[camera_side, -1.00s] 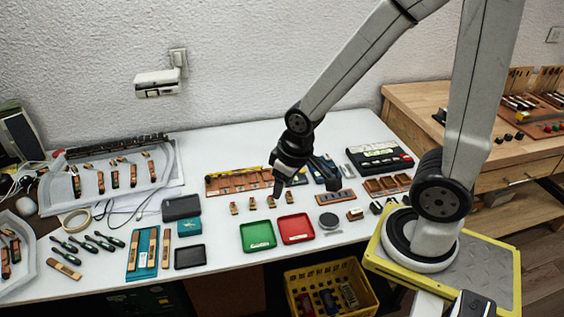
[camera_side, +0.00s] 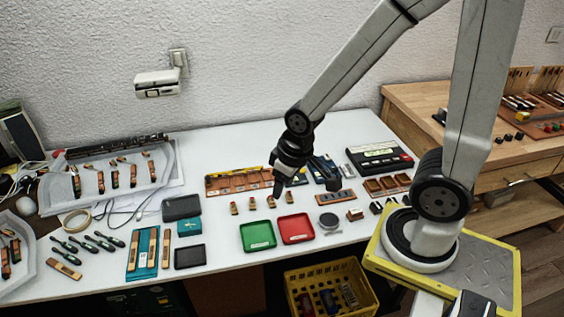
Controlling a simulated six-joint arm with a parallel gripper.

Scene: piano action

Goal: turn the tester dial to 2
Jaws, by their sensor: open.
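A black device with a pale green panel (camera_side: 379,153) stands at the back right of the white table; it looks like the tester, but its dial and setting are too small to make out. My gripper (camera_side: 304,188) is open and empty, pointing down above the middle of the table. It is left of the black device and apart from it. My gripper hides part of the table behind it.
A green tray (camera_side: 257,236) and a red tray (camera_side: 296,228) lie in front of my gripper. Several small wooden parts stand behind them. A wooden rack (camera_side: 235,183) is to the left, and wooden compartments (camera_side: 387,185) are to the right. A yellow crate (camera_side: 330,288) is below the front edge.

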